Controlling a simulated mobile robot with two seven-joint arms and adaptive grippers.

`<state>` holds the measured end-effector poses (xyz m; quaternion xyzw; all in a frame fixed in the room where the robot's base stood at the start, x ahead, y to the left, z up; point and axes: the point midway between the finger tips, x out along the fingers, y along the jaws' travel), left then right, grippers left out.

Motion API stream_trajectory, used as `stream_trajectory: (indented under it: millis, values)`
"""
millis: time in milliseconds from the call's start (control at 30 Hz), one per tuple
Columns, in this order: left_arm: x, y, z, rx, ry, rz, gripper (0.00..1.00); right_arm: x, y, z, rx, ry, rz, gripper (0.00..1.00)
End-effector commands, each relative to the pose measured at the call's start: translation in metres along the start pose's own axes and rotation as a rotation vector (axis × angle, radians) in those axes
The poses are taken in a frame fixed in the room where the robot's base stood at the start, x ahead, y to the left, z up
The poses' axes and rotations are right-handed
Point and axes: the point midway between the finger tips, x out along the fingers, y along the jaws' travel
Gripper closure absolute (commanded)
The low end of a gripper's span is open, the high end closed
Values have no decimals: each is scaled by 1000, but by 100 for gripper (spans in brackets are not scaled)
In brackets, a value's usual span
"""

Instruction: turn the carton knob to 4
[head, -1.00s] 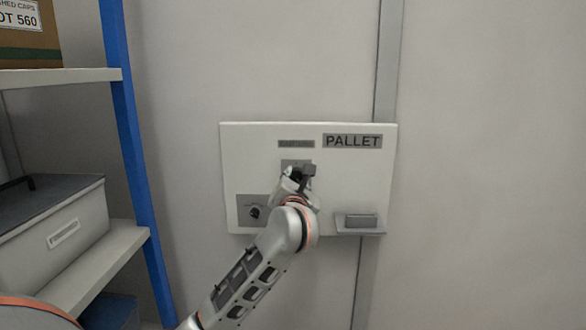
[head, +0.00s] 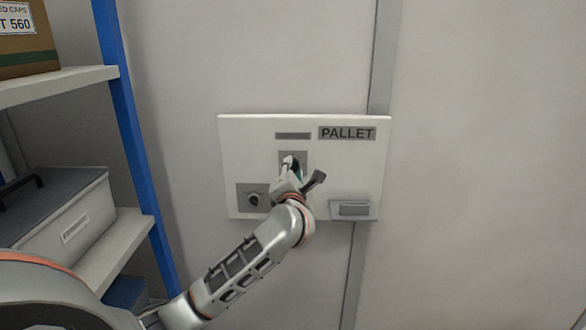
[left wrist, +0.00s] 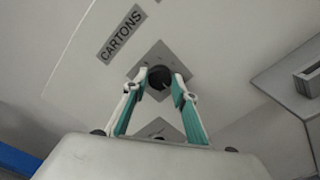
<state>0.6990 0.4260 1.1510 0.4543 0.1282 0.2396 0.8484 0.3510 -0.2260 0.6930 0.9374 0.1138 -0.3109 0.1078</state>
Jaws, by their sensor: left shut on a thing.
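The carton knob (left wrist: 159,76) is round and black. It sits on a grey square plate (head: 301,158) below the CARTONS label (left wrist: 122,33), on a white wall panel (head: 238,150). My left gripper (head: 291,165) is at this plate and hides the knob in the head view. In the left wrist view its two teal-lined fingers (left wrist: 160,83) are shut on the knob, one on each side. The number the knob points to cannot be read. My right gripper is not in view.
A second dark knob (head: 253,199) is at the panel's lower left. A PALLET label (head: 347,133) is at the upper right, above a small grey ledge fixture (head: 353,209). A shelf with a blue post (head: 127,120) and a grey case (head: 80,215) stands at left.

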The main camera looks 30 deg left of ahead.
Motion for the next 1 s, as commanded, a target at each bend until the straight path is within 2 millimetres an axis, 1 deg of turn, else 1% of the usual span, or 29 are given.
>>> stream_trajectory:
  millis: [200,233,267,300,533,600,700,767,867,1000]
  values:
    - [0,-1,0,0,0,-2,94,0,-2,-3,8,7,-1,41]
    - [0,-1,0,0,0,-2,65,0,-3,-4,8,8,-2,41]
    - [0,-1,0,-1,0,-2,57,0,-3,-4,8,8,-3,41]
    - [0,-1,0,-1,0,-2,56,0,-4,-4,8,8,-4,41]
    - [0,-1,0,-1,0,-1,56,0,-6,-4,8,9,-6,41]
    - [0,0,0,-1,0,-1,56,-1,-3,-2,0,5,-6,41]
    - [-5,-1,0,-2,0,-2,56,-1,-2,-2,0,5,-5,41]
    - [-12,-1,1,-3,-2,-2,56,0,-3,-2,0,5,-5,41]
    - [-28,-1,0,-4,-2,-3,56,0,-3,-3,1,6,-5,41]
    - [-57,-2,0,-5,-1,-5,56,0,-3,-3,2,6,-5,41]
